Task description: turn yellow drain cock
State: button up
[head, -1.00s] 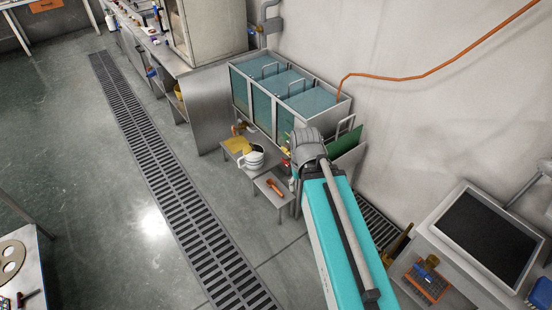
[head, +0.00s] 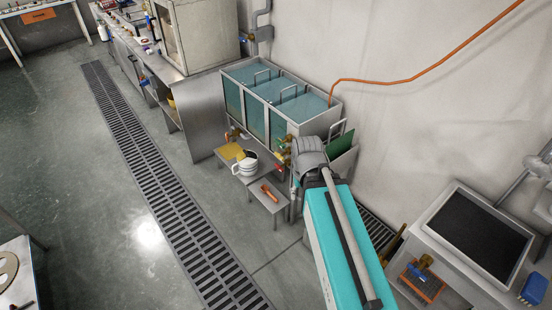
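A three-part steel tank (head: 308,119) with blue-green contents stands against the wall. Small brass-coloured fittings (head: 236,133) show low on its front left, and yellowish and brass fittings (head: 284,146) sit by its right front corner, with a small red part (head: 278,167) below. They are too small to tell which is the yellow drain cock or how its handle lies. My arm reaches to the tank's right end. Its grey wrist joint covers part of that corner. My gripper is hidden beyond the arm, so its fingers cannot be seen.
A low step before the tank holds a white pot (head: 246,166) and a yellow cloth (head: 229,151). A lower stand bears an orange-handled tool (head: 269,193). A green board (head: 340,143) leans right of the tank. A floor grating (head: 165,190) and open floor lie left.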

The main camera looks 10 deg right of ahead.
aim_at(278, 156)
jog(key=z, duration=0.05)
jog(key=i, duration=0.95)
jog(key=u, duration=0.05)
